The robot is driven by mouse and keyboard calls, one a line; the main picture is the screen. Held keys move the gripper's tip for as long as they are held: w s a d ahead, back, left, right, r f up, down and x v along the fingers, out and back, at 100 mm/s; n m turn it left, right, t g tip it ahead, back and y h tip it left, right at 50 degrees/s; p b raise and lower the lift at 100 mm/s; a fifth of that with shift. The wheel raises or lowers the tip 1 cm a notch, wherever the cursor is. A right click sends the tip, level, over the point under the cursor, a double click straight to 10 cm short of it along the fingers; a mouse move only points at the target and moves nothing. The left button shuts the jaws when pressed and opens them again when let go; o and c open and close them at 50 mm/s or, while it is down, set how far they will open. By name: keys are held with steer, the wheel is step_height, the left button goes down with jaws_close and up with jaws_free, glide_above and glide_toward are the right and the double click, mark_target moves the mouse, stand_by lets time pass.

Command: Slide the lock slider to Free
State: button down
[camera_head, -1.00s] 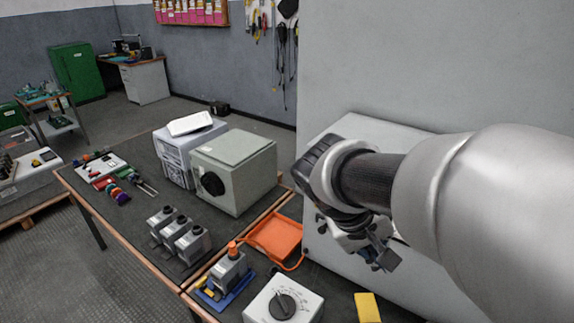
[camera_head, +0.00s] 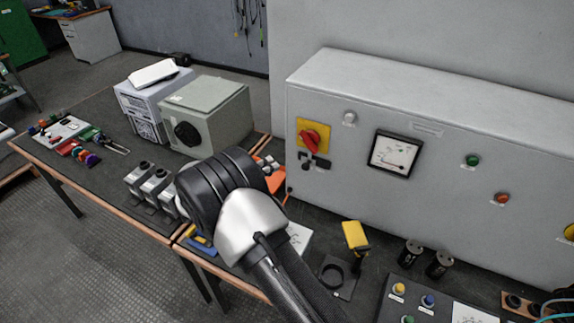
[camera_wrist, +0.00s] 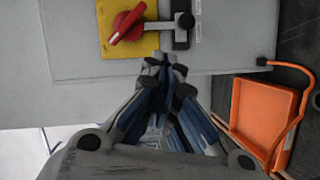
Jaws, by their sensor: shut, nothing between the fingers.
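The lock slider (camera_head: 308,162) is a small dark slider with a round black knob, just below a red rotary handle (camera_head: 310,142) on a yellow plate of the grey cabinet. In the wrist view the slider's black knob (camera_wrist: 186,20) sits on a dark track, with a grey bar reaching towards the red handle (camera_wrist: 127,23). Small white labels beside the track are too small to read. My gripper (camera_wrist: 164,64) is shut and empty, its tips close to the track's near end; contact cannot be told. In the head view my wrist hides most of the gripper (camera_head: 270,165).
The grey cabinet (camera_head: 430,205) fills the right, with a dial meter (camera_head: 395,153) and coloured lamps. An orange tray (camera_wrist: 262,115) lies beside the gripper. A yellow device (camera_head: 355,237) stands on the bench in front. A grey-green box (camera_head: 207,115) stands left of my wrist.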

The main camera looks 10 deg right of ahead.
mark_target(306, 164)
steer(key=shift+n+t, duration=0.4)
steer(key=shift+t, duration=0.5)
steer(key=a+f, duration=0.1)
steer(key=w+a+f, duration=0.1)
steer(key=a+f, duration=0.1)
steer(key=shift+a+f, duration=0.15)
steer(key=w+d+f+b, duration=0.1)
steer(key=w+d, duration=0.3)
steer(key=d, duration=0.6)
steer(key=shift+d+f+b, duration=0.35)
steer(key=shift+d+b, duration=0.05)
steer(key=shift+b, duration=0.4)
